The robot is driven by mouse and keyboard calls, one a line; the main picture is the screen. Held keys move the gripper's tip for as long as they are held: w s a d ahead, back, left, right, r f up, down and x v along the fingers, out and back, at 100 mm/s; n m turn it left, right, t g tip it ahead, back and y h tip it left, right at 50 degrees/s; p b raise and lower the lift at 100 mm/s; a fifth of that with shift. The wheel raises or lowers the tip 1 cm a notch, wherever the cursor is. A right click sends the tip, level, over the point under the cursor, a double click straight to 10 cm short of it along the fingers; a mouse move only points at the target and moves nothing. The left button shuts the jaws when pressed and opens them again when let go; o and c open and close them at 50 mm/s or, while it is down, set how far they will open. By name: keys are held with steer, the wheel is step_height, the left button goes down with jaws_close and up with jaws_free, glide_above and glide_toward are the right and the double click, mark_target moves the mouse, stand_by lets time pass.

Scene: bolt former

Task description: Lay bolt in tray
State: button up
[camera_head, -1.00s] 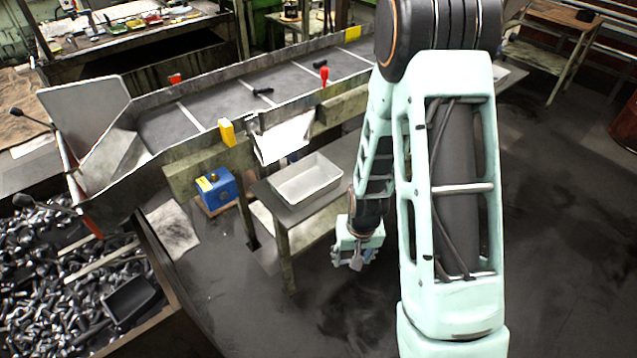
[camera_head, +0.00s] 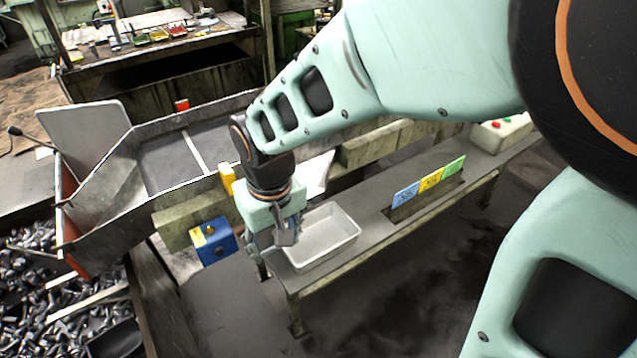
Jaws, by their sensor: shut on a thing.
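The white tray (camera_head: 328,247) stands at the left end of a grey bench, with its left side partly behind my gripper. Its visible floor is bare. My gripper (camera_head: 268,247) points down at the tray's left edge, above the bench end. It is shut on a bolt, which is too small and too covered by the fingers to make out clearly. I cannot tell whether the fingertips are over the tray or just beside it.
A blue box (camera_head: 213,243) with a yellow label is close left of my gripper. The conveyor chute (camera_head: 165,165) runs behind. Coloured cards (camera_head: 430,182) stand on the bench to the right. A bin of bolts (camera_head: 40,300) fills the lower left.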

steer(key=w+d+f+b, duration=0.2)
steer(key=w+d+f, duration=0.2)
steer(key=w+d, duration=0.25)
steer(key=b, duration=0.2)
glide_toward(322, 249)
steer(key=shift+s+a+f, duration=0.1)
steer(key=shift+a+f, duration=0.25)
steer(key=shift+a, duration=0.3)
steer(key=shift+w+d+f, duration=0.2)
steer(key=shift+w+f, duration=0.05)
steer(key=shift+w, duration=0.05)
steer(key=shift+w+d+f+b, duration=0.15)
steer(key=shift+f+b, duration=0.15)
steer(key=shift+b, duration=0.15)
step_height(322, 249, down, 2)
steer(key=shift+w+d+f+b, duration=0.1)
steer(key=shift+d+f+b, duration=0.1)
steer(key=shift+b, duration=0.7)
steer(key=shift+a+f, duration=0.1)
steer(key=shift+f, duration=0.3)
steer(key=shift+f+b, duration=0.6)
steer(key=shift+b, duration=0.15)
steer(key=o, duration=1.3)
